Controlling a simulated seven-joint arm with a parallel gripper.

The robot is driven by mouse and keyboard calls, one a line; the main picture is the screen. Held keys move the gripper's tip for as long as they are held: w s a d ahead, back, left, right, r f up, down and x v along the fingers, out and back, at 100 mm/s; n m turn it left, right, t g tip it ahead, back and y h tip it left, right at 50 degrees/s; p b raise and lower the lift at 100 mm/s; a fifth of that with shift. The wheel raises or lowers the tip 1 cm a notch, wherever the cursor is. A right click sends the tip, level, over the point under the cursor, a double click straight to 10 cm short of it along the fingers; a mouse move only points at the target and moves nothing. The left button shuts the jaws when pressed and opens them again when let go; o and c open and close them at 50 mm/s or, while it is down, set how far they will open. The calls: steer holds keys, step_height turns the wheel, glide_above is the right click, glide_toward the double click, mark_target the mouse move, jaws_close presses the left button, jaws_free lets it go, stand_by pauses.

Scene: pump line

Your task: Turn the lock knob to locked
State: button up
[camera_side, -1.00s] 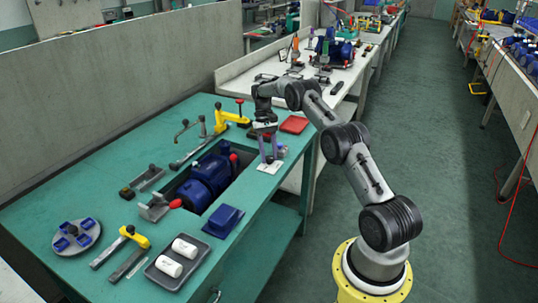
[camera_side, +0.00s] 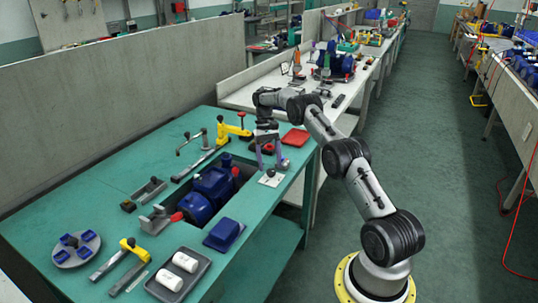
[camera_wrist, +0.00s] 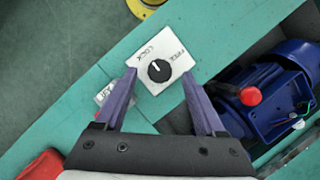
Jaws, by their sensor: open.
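The lock knob (camera_wrist: 158,70) is a round black knob with a white pointer mark, on a white plate (camera_wrist: 153,87) labelled LOCK and FREE. In the wrist view its mark points up and slightly left, nearer the LOCK label than FREE. In the side view the plate (camera_side: 271,180) lies near the bench's right edge. My gripper (camera_wrist: 158,73) is open, its purple fingers on either side of the knob in the wrist view, with nothing held. In the side view my gripper (camera_side: 269,168) points down at the plate. Whether the fingers touch the knob is unclear.
A blue pump (camera_side: 207,190) with red knobs sits in the bench opening left of the plate. A yellow-handled clamp (camera_side: 232,130) and a red tray (camera_side: 295,139) are behind. A blue block (camera_side: 224,233) and a grey tray (camera_side: 178,277) with white cylinders are in front.

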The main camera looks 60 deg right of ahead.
steer(key=shift+v, duration=2.8)
